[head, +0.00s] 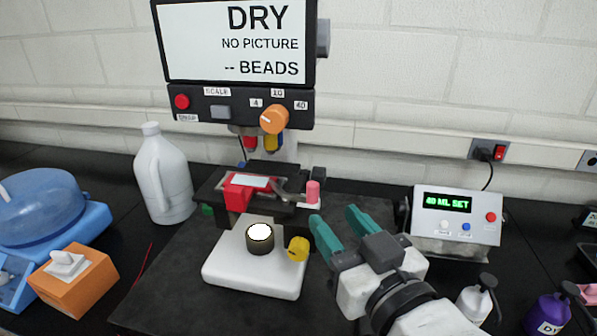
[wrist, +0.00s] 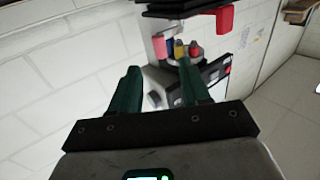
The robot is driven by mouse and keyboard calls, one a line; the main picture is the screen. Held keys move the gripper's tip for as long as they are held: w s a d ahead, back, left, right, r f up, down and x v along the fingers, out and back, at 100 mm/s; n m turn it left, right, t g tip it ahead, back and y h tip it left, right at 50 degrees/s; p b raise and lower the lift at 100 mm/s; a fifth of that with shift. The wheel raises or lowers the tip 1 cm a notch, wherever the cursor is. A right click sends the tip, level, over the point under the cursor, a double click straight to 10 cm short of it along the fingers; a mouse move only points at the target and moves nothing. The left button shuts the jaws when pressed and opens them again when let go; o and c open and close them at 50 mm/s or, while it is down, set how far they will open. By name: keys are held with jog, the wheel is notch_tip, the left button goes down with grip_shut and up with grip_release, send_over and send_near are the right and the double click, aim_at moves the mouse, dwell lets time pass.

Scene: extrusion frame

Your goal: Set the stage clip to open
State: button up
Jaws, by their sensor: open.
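The microscope stage (head: 217,196) is black and carries a red holder (head: 238,194) with a pale slide (head: 249,181) on it. The stage clip (head: 289,196) looks like a grey curved arm at the stage's right side, by an upright pink knob (head: 313,191). I cannot tell its exact setting. My gripper (head: 335,215) has teal fingers, spread and empty, to the right of the pink knob and apart from it. In the wrist view my gripper (wrist: 158,68) points toward the microscope's coloured objectives (wrist: 172,47); the clip is not clear there.
The white microscope base (head: 255,279) with a round lamp and yellow knob (head: 298,248) lies below the stage. The screen (head: 238,42) reads "DRY, NO PICTURE". A control box (head: 457,214) stands right. A white jug (head: 162,176) and orange box (head: 73,276) stand left.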

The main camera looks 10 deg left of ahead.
aim_at(315, 194)
jog(key=p+x, duration=0.2)
jog(key=x, duration=0.8)
jog(key=shift+w+a, duration=0.2)
jog(key=shift+w, duration=0.1)
jog(key=shift+c, duration=0.4)
grip_shut()
